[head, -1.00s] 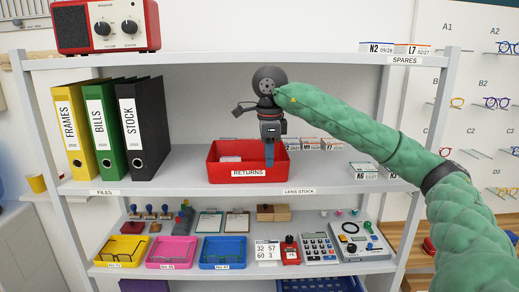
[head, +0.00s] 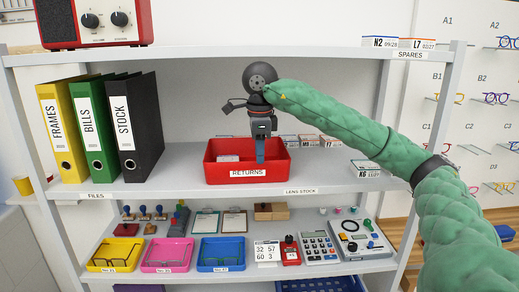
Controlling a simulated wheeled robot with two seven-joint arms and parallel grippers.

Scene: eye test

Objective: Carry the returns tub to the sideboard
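The returns tub (head: 220,176) is a red open box with a white RETURNS label on its front. It stands on the middle shelf, with a small pale item (head: 228,158) inside. My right gripper (head: 260,158) points down over the tub, right of its middle, its blue finger overlapping the opening in the picture. The fingers show edge-on, so I cannot tell whether they are open or shut, or touch the tub. My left gripper is not in view. I see no thing marked as the sideboard.
Yellow, green and black binders (head: 137,125) stand left of the tub. Small lens boxes (head: 308,141) are behind and right of it. A red radio (head: 95,22) sits on the top shelf. The lower shelf holds coloured trays (head: 169,254), a calculator (head: 319,247) and a grey device (head: 357,240).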

